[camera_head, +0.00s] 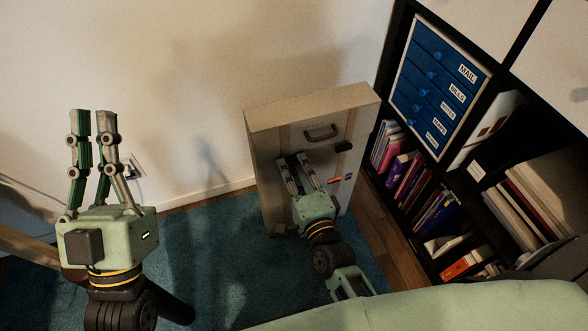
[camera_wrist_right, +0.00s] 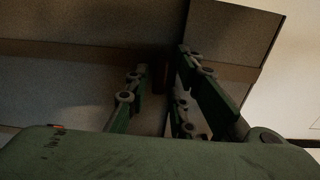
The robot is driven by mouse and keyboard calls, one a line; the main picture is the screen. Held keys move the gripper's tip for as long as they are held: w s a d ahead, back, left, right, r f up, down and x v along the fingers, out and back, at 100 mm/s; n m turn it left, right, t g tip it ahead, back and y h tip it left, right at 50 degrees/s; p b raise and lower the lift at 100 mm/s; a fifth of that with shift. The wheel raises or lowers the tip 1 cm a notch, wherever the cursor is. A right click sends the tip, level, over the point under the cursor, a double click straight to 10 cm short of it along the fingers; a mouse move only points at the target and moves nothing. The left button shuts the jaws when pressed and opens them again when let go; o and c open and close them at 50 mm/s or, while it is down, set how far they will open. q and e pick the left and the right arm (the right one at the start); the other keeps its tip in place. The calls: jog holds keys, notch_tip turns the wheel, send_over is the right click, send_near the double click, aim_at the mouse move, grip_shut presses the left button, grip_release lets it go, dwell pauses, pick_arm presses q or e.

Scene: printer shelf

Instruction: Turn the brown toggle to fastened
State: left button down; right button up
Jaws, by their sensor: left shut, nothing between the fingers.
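My right gripper (camera_head: 292,158) is at the front of the beige cabinet (camera_head: 310,108), pointing at its upper part. In the right wrist view its fingers (camera_wrist_right: 163,62) stand apart. A small dark brown piece (camera_wrist_right: 159,77), apparently the brown toggle, shows between and beyond them against the cabinet face; contact cannot be told. In the head view the toggle cannot be made out, probably hidden behind the right fingers. My left gripper (camera_head: 92,115) is shut and empty, raised upright at the left, well away from the cabinet.
A dark shelf with books (camera_head: 405,175) and blue drawers (camera_head: 436,85) stands close on the right. Teal carpet (camera_head: 215,245) lies open between my arms.

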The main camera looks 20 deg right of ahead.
grip_shut()
